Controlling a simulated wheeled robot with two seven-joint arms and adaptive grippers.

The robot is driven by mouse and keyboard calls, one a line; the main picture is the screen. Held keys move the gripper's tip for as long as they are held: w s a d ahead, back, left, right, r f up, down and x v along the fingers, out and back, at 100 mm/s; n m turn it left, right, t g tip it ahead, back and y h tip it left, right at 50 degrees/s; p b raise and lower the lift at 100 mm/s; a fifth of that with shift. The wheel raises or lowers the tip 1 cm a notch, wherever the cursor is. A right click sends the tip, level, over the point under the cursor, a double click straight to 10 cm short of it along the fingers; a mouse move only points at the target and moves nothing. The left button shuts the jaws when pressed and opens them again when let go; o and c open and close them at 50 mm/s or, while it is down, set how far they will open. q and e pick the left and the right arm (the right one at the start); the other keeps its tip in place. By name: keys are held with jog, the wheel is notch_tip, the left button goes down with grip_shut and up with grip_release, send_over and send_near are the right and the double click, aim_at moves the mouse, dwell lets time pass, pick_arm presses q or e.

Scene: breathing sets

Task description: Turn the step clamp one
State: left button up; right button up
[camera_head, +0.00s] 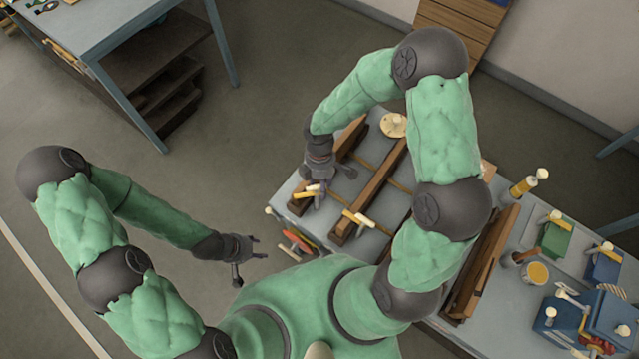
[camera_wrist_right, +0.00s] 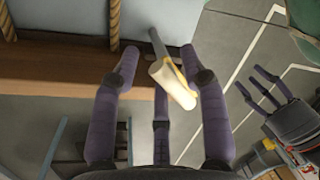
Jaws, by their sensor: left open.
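A step clamp handle (camera_wrist_right: 172,84), cream with a yellow band on a grey rod, shows in the right wrist view at the edge of a wooden beam. My right gripper (camera_wrist_right: 163,82) is open, its purple fingers spread around the handle; contact cannot be told. In the head view my right gripper (camera_head: 328,178) is at the table's left end, by a clamp with a pale yellow bar (camera_head: 306,194). A similar clamp (camera_head: 358,218) is on the adjoining beam. My left gripper (camera_head: 245,258) is open and empty over the floor, left of the table.
The grey workbench (camera_head: 289,193) carries long wooden beams (camera_head: 370,190) with ropes between them. A green box (camera_head: 556,238), blue boxes (camera_head: 602,265) and a yellow-topped tin (camera_head: 537,273) stand at the right. My right arm covers the bench's middle. Floor around my left gripper is clear.

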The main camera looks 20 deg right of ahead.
jog(key=shift+s+d, duration=0.1)
jog(key=shift+a, duration=0.2)
jog(key=shift+w+r, duration=0.2)
jog(key=shift+r, duration=0.1)
notch_tip(320, 180, up, 11)
jog(key=w, duration=0.2)
jog(key=shift+d, duration=0.35)
